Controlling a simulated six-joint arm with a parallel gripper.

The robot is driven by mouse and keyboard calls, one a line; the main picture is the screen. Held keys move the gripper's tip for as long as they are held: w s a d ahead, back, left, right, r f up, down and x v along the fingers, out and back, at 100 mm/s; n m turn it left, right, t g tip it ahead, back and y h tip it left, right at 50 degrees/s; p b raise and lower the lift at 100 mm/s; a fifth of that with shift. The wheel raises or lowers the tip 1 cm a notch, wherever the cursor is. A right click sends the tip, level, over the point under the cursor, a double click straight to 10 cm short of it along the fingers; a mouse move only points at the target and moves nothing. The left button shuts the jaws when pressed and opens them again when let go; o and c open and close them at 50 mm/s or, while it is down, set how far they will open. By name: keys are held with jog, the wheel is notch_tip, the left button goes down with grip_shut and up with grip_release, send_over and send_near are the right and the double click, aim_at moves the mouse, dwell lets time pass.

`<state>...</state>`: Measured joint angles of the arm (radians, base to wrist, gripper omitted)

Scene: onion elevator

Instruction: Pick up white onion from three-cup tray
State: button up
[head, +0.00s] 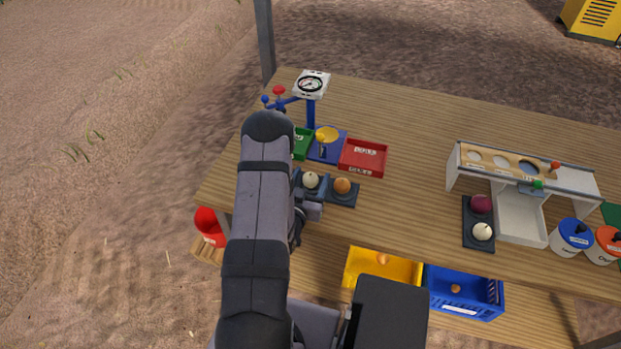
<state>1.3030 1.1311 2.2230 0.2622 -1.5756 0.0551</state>
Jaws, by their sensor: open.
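A dark tray (350,200) lies on the table just right of my arm. A white onion (311,180) and an orange-brown onion (342,186) sit in it, side by side. The tray's left end is hidden behind my arm. My gripper (312,189) is open, at the near side of the white onion. A finger shows between the two onions; the other finger is mostly hidden, so I cannot tell whether the jaws straddle the white onion.
Behind the tray are a red bin (363,158), a green bin (302,143) and a dial scale (311,85). A second dark tray (469,235) at right holds a red and a white onion, beside a white sorting stand (521,217). Yellow (357,265) and blue (472,306) crates are below the front edge. Mid-table is clear.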

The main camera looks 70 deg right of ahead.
aim_at(311, 174)
jog(key=shift+c, duration=0.7)
jog(key=c, duration=1)
jog(key=shift+r, duration=0.1)
jog(key=shift+r+b, duration=0.45)
jog(key=shift+r, duration=4.45)
